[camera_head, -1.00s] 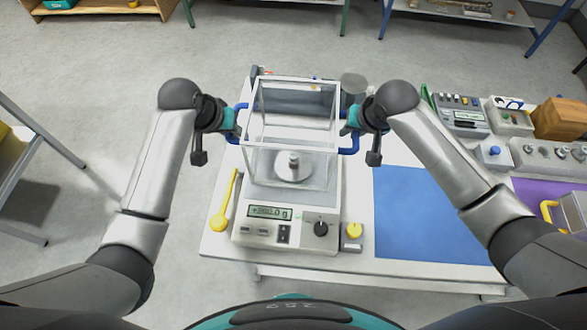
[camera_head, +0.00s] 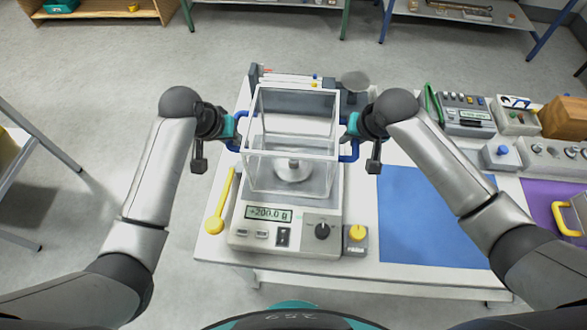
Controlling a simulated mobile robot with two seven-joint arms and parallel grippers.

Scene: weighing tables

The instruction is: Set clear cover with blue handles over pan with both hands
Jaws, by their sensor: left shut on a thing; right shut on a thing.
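The clear cover (camera_head: 291,153) is a see-through box with pale edges and a blue handle on each side. It is above and around the pan (camera_head: 293,170) of the scale (camera_head: 285,222); I cannot tell whether its lower rim touches the scale. A metal weight stands on the pan, seen through the cover. My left gripper (camera_head: 235,131) is shut on the left blue handle (camera_head: 235,147). My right gripper (camera_head: 350,131) is shut on the right blue handle (camera_head: 350,155). The scale's display appears to read +200.0 g.
A yellow spoon-like tool (camera_head: 221,200) lies left of the scale. A small grey block with a yellow knob (camera_head: 357,234) stands at its right front. A blue mat (camera_head: 430,215) covers table to the right. Weights and boxes crowd the far right. Items stand behind the cover.

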